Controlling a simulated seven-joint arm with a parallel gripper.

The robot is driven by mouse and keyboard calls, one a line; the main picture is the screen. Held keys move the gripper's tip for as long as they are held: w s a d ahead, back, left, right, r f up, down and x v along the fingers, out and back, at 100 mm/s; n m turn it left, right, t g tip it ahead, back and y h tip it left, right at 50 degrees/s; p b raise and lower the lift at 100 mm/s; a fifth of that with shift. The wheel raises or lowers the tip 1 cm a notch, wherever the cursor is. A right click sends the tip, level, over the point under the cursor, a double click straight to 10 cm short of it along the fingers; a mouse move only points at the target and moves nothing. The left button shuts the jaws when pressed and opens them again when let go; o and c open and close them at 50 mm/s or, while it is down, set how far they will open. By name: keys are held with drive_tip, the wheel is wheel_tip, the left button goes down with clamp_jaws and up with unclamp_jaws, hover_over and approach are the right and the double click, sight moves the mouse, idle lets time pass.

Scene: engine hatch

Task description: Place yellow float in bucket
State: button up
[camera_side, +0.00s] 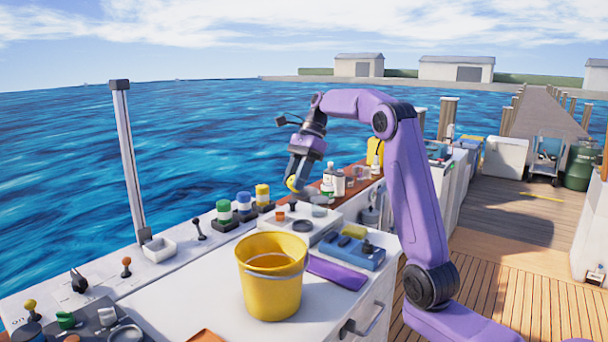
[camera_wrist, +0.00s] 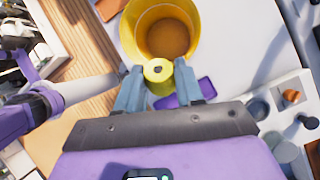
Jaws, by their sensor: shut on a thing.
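My gripper (camera_side: 297,184) is shut on the yellow float (camera_wrist: 158,72), a small yellow ring-like piece with a dark hole at its centre. The part of the bucket I see inside looks empty.
A purple flat piece (camera_side: 336,272) lies right of the bucket, with a blue tray (camera_side: 352,252) beyond it. A pole (camera_side: 130,165) rises at the left.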

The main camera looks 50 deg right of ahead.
drive_tip(key=a+n+g, duration=0.1)
drive_tip(key=n, duration=0.1)
drive_tip(key=a+n+g+h, duration=0.1)
drive_tip(key=n, duration=0.1)
drive_tip(key=shift+w+a+f+n+g+h, duration=0.1)
drive_tip(key=shift+n+g+h, duration=0.2)
drive_tip(key=shift+n, duration=0.1)
drive_tip(key=a+r+n+t+h, duration=0.1)
drive_tip(key=a+n+t+h, duration=0.35)
drive_tip(key=n, duration=2.25)
wheel_tip(320, 180, down, 16)
drive_tip(key=a+t+y, duration=0.1)
drive_tip(key=y, duration=0.1)
drive_tip(key=shift+a, duration=0.3)
drive_tip(key=shift+t+y, duration=0.25)
